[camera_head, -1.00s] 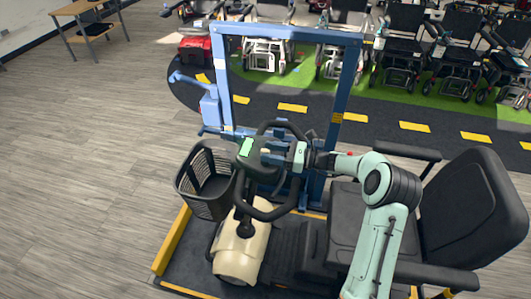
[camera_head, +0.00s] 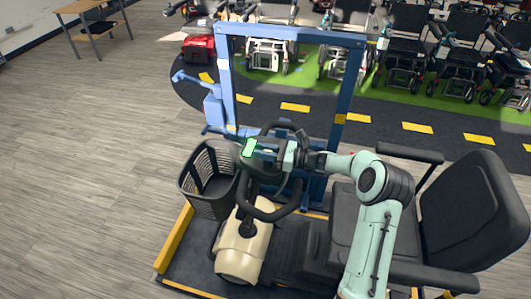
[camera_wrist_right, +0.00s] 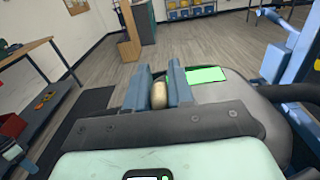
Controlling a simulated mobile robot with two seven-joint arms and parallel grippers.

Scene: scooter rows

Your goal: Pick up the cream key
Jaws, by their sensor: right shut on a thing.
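The cream key (camera_wrist_right: 158,92) shows as a small rounded cream piece between the two blue-grey fingers in the right wrist view. My right gripper (camera_wrist_right: 159,88) is shut on it. In the head view my right gripper (camera_head: 268,151) is at the scooter's dark steering console, just right of its green display (camera_head: 250,147). The display also shows in the right wrist view (camera_wrist_right: 206,75), right of the fingers. In the head view the key is too small or hidden to make out. Whether it still sits in the console cannot be told. My left gripper is not in view.
The scooter has a black front basket (camera_head: 208,180), a cream front body (camera_head: 243,250) and a black seat (camera_head: 470,215). A blue frame (camera_head: 349,95) stands behind the handlebars. Rows of wheelchairs (camera_head: 400,50) are at the back. The floor at left is clear.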

